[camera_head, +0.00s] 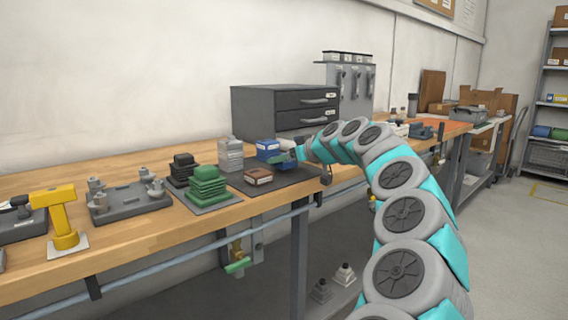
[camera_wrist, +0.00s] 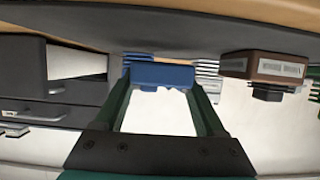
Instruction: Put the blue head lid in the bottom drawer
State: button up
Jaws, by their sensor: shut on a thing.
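The blue head lid (camera_head: 267,147) is at the back of a dark mat on the workbench, at the tip of my gripper (camera_head: 285,150). In the wrist view the blue lid (camera_wrist: 162,75) sits between the two dark green fingertips of my gripper (camera_wrist: 160,84), which is shut on it. That view looks upside down, with the bench along the top. I cannot tell whether the lid touches the mat. The dark grey drawer cabinet (camera_head: 253,115) stands just behind. Its bottom drawer (camera_head: 298,121), with a light handle, looks closed.
A brown block (camera_head: 258,176) lies on the dark mat (camera_head: 285,187) near the lid. A grey stack (camera_head: 230,154), green stack (camera_head: 207,183) and black stack (camera_head: 183,168) stand to the left. A yellow tool (camera_head: 64,215) stands farther left.

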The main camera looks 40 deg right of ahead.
jog(key=shift+f, duration=0.8)
jog(key=shift+f, duration=0.15)
jog(key=o, duration=1.5)
